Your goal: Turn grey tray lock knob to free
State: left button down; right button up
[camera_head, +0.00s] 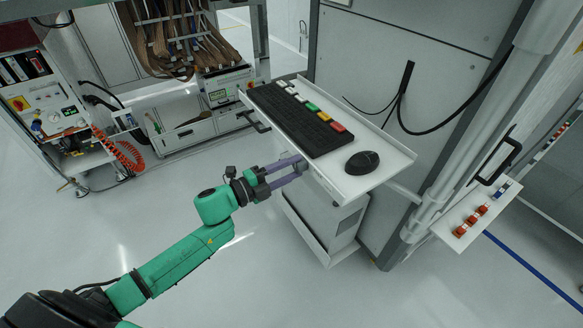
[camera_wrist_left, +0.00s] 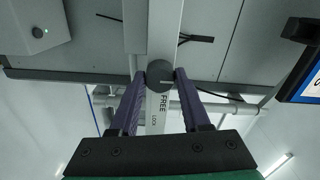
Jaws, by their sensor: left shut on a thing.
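The grey tray lock knob (camera_wrist_left: 160,75) is a round dark grey disc in the left wrist view, on a pale strip marked FREE and LOCK. The two purple fingers of my left gripper (camera_head: 298,168) are shut on the knob, one on each side. The word FREE is just below the knob, with LOCK further down. In the head view the gripper reaches to the near edge of the white tray (camera_head: 372,181), and the knob itself is hidden there. My right gripper is not in view.
The tray carries a black keyboard (camera_head: 290,115) with some coloured keys and a black mouse (camera_head: 362,162). A grey cabinet (camera_head: 400,75) stands behind it. A side panel with red switches (camera_head: 471,221) sticks out at the right. The floor at front centre is clear.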

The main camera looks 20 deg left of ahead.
pick_arm(q)
jog(key=shift+c, duration=1.8)
grip_release()
jog(key=v, duration=1.4)
jog(key=shift+s+a, duration=0.2)
jog(key=shift+s, duration=0.05)
jog(key=shift+f, duration=0.1)
